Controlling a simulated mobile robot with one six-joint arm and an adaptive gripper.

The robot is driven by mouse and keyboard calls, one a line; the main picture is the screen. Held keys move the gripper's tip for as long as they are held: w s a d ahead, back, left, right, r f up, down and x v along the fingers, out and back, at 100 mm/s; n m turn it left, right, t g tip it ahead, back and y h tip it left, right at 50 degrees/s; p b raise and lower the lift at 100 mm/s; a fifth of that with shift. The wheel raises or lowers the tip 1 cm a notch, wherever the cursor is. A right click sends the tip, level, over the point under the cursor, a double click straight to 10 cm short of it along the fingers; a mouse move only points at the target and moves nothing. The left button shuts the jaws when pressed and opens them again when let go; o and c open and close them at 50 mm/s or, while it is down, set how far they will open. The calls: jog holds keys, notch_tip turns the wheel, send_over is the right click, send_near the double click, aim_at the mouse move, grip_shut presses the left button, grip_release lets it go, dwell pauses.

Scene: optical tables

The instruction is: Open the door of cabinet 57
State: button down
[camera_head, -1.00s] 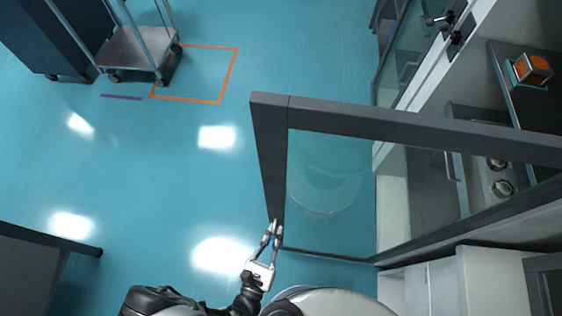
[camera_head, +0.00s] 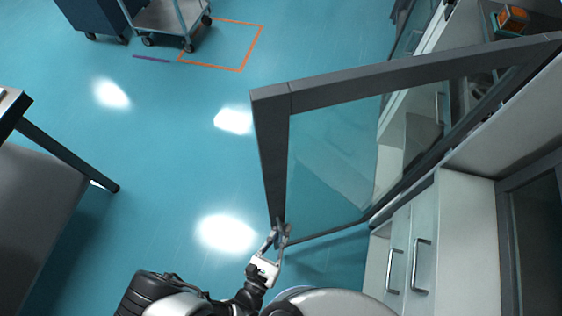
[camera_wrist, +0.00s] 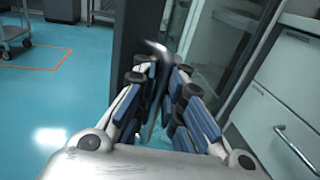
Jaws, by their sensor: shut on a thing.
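The cabinet door (camera_head: 272,150) is a grey-framed glass panel, standing swung out from the cabinet row on the right in the head view. I cannot read a number on it. My gripper (camera_head: 280,232) is at the lower free edge of the door frame. In the wrist view my gripper (camera_wrist: 160,95) is shut around a grey metal door handle (camera_wrist: 154,88), which runs up between the fingers. The dark door frame (camera_wrist: 130,50) stands just beyond the handle. The fingers hide part of the handle.
White drawers with bar handles (camera_head: 422,265) stand at the lower right, close to my arm. A table (camera_head: 60,152) is at the left. A wheeled cart (camera_head: 172,18) stands at the upper left by an orange floor outline (camera_head: 240,70). The floor between is clear.

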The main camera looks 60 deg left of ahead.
jog(key=shift+s+a, duration=0.15)
jog(key=c, duration=1.8)
grip_release()
jog(key=shift+c, duration=0.2)
jog(key=shift+o, duration=0.8)
jog(key=v, duration=1.2)
